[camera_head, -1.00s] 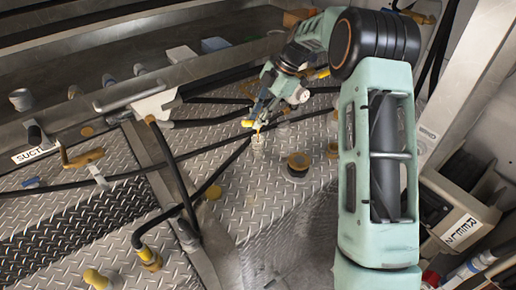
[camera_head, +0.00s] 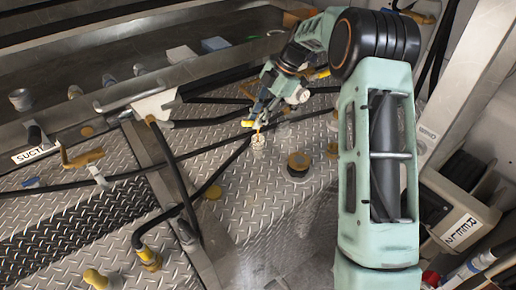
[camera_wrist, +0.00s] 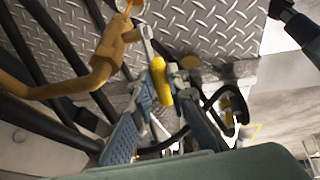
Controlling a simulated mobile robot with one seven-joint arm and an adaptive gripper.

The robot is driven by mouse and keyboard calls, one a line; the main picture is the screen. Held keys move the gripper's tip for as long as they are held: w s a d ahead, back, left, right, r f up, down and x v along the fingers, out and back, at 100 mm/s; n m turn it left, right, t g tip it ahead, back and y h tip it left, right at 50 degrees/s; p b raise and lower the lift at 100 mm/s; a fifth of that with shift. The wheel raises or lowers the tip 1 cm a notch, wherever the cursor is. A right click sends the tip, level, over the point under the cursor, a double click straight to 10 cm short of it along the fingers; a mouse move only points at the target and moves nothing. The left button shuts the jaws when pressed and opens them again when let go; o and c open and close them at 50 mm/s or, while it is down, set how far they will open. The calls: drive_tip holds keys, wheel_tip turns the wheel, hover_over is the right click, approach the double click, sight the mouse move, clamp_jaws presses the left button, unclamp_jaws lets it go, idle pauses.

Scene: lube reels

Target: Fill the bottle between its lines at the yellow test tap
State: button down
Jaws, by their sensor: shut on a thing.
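The yellow tap handle (camera_wrist: 161,80) lies between my fingertips in the wrist view. My gripper (camera_wrist: 166,88) is shut on it; my gripper (camera_head: 257,110) also shows at the tap in the head view. The tan tap body (camera_wrist: 103,65) is left of the handle. A thin orange stream (camera_head: 257,129) falls from the tap toward the small pale bottle (camera_head: 258,144), which stands upright on the tread plate below the spout. The stream shows at the top edge of the wrist view (camera_wrist: 127,7). The bottle's lines and fluid level are too small to read.
Black hoses (camera_head: 174,170) cross the tread plate. A labelled bin (camera_head: 458,228) is at right.

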drive_tip(key=b, duration=0.2)
drive_tip(key=f+t+h+b, duration=0.1)
drive_tip(key=shift+s+a+f+b, duration=0.15)
drive_tip(key=shift+a+b, duration=0.15)
drive_tip(key=shift+b, duration=0.05)
drive_tip(key=shift+s+a+f+t+h+b, duration=0.15)
drive_tip(key=shift+t+h+b, duration=0.15)
drive_tip(key=shift+h+b, duration=0.6)
drive_tip(key=shift+b, duration=0.3)
